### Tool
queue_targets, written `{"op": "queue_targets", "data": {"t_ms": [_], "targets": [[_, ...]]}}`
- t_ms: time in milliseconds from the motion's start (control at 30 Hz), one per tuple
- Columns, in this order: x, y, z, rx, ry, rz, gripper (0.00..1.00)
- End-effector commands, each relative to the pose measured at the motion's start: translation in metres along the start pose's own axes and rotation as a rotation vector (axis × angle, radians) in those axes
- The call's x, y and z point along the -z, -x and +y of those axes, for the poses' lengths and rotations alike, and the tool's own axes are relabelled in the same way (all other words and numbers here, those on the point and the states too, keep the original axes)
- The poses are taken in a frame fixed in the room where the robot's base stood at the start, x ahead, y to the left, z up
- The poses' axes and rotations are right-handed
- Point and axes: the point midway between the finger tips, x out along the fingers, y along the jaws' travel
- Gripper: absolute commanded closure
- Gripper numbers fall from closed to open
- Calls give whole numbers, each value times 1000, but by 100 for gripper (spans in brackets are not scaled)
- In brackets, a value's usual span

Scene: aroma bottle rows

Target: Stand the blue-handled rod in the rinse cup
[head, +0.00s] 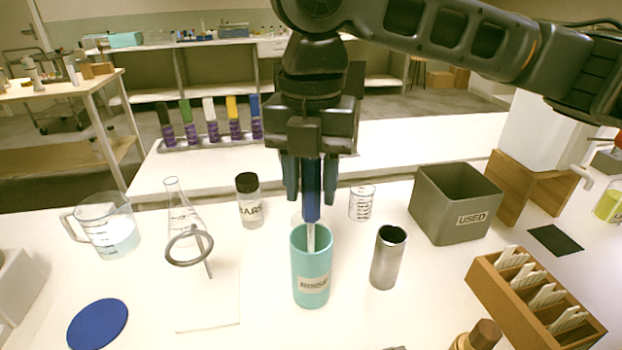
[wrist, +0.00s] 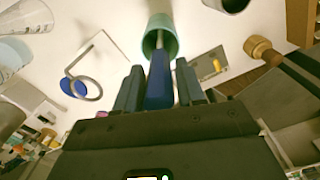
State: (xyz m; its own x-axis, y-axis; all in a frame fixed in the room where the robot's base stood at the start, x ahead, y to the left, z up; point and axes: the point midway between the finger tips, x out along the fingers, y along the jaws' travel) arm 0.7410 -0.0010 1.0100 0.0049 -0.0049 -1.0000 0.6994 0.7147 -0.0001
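The rinse cup (head: 311,275) is teal, labelled RINSE, and stands upright on the white table in the middle of the head view. Its mouth also shows in the wrist view (wrist: 158,38). The blue-handled rod (head: 312,195) is upright, with its pale shaft reaching down into the cup's mouth. Its blue handle (wrist: 158,82) sits between the fingers in the wrist view. My gripper (head: 311,190) points straight down above the cup, shut on the handle. The rod's lower end is hidden inside the cup, so I cannot tell if it touches the bottom.
A metal cylinder (head: 388,257) stands close right of the cup. A grey USED bin (head: 455,205) and a wooden card rack (head: 530,300) are farther right. A ring stand (head: 190,248), flask (head: 180,210) and beaker (head: 105,228) stand left. A jar (head: 249,205) is behind.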

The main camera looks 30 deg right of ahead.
Motion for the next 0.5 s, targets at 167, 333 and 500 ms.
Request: {"op": "queue_targets", "data": {"t_ms": [167, 333, 500], "targets": [[0, 0, 0, 0, 0, 0, 47], [0, 0, 0, 0, 0, 0, 47], [0, 10, 0, -1, 0, -1, 47]]}}
